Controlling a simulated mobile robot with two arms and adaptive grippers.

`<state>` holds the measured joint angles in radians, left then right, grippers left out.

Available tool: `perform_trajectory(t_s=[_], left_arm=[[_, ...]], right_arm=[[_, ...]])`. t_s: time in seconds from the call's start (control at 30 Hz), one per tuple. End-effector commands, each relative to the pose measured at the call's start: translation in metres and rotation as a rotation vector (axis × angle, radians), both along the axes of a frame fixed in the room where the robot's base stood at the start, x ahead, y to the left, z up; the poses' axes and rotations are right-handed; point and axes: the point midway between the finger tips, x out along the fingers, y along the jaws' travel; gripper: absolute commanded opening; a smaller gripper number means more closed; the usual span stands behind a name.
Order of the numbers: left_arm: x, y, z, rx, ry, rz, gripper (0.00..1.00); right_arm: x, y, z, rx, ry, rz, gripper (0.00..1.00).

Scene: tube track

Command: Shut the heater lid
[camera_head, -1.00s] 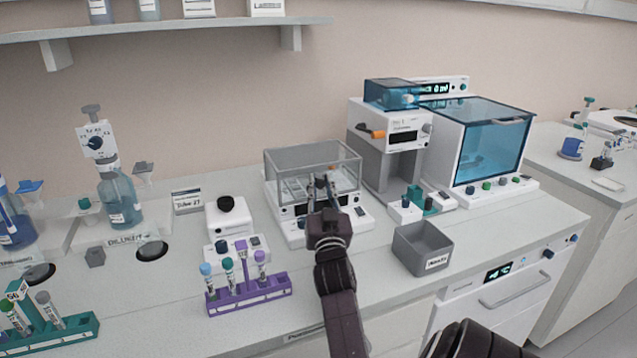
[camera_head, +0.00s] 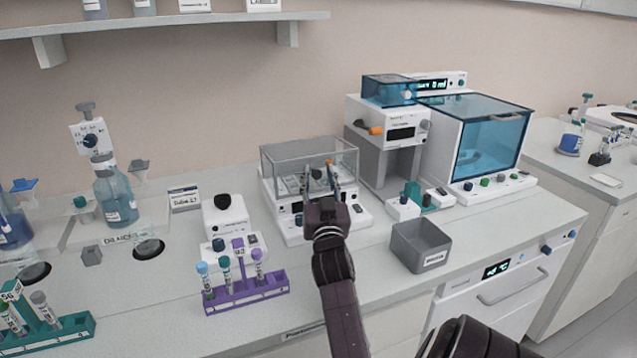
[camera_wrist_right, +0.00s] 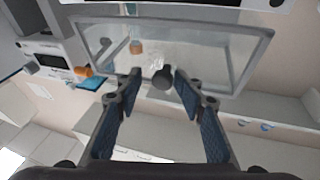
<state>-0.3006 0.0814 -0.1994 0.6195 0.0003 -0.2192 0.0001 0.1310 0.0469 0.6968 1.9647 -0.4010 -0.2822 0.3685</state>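The heater (camera_head: 349,215) is a white bench unit with a clear, grey-edged box-like lid (camera_head: 283,163) over its top. I cannot tell for certain how far the lid is raised. My right gripper (camera_head: 321,173) is in front of the heater, its fingertips overlapping the lid's front in the head view. In the right wrist view the gripper (camera_wrist_right: 157,82) is open, fingers apart. A dark round knob (camera_wrist_right: 163,78) shows between the fingertips against the clear panel (camera_wrist_right: 215,50); contact is not visible. My left gripper is not in view.
A grey bin (camera_head: 420,246) stands to the right of my right arm. A purple tube rack (camera_head: 247,292) stands to its left. A white machine with an orange handle (camera_head: 375,131) is close behind on the right. A shelf (camera_head: 160,27) hangs above left.

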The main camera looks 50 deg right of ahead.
Motion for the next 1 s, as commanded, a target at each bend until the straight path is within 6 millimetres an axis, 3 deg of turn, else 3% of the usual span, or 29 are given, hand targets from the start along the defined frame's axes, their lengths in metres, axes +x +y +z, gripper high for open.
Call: perform_trajectory(t_s=[0.2, 0.4, 1.0], left_arm=[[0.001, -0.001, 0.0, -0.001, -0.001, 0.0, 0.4], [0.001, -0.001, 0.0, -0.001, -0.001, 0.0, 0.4], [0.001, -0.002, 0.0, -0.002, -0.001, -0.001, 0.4]], right_arm=[[0.0, 0.001, 0.047, -0.005, -0.005, 0.001, 0.36], [-0.001, 0.001, 0.073, -0.002, -0.002, 0.0, 0.36], [-0.001, 0.001, 0.078, 0.0, -0.001, 0.001, 0.36]])
